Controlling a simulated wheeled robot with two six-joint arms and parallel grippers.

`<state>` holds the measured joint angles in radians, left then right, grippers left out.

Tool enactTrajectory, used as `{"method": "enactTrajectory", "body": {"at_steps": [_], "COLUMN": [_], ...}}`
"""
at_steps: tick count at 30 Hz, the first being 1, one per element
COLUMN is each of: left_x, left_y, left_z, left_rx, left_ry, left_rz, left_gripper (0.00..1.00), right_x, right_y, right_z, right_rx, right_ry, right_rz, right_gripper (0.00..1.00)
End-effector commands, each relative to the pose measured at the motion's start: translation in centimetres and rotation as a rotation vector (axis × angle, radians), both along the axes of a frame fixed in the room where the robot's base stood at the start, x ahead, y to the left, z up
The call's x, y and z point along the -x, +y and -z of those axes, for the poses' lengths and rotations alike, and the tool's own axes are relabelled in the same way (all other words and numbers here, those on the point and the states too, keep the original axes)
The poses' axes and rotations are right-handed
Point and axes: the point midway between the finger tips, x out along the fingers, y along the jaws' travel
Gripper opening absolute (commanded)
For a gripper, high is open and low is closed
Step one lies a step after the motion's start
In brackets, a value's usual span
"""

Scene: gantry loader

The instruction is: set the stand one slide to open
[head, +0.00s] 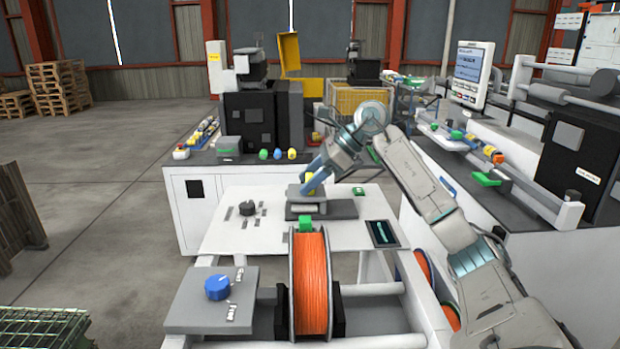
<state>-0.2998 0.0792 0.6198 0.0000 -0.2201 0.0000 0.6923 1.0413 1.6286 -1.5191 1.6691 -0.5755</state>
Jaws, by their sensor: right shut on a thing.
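A grey slide unit (335,209) sits on the white sloping panel (240,220) of the stand in the middle of the head view. A small yellow part shows at its top, partly covered by my right gripper (308,190). My right arm reaches in from the right and the gripper points down onto the slide unit, shut on a part of it. The fingers hide most of the held part, and I cannot tell the slide's position. My left gripper is not in view.
A black rotary knob (247,208) is left of the slide unit. An orange spool (310,283) stands in front, with a blue knob (217,287) on a grey plate to its left. A small dark display (382,233) is at the panel's right.

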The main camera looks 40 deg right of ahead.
Motion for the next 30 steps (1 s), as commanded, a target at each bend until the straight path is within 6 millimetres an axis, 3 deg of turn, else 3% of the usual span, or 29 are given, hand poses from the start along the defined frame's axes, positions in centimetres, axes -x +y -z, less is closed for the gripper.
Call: {"method": "enactTrajectory", "body": {"at_steps": [12,25,26,28,30], "left_x": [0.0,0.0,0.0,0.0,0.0], "left_y": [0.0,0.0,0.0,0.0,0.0], "left_z": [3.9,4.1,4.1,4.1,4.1], "left_rx": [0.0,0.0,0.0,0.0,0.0], "left_ry": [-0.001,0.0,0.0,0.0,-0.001], "left_rz": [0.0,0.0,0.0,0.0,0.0], "left_gripper": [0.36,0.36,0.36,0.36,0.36], "right_x": [2.9,3.5,3.5,3.5,3.5], "right_y": [-3.6,-4.2,-4.2,-4.2,-4.2], "right_z": [0.4,-0.1,-0.1,-0.1,-0.1], "right_rx": [0.004,0.001,0.002,0.001,0.001], "right_ry": [0.0,0.0,0.001,0.0,0.0], "right_rz": [0.006,0.002,0.002,0.002,0.002], "right_gripper": [0.13,0.13,0.6,0.74,0.76]}}
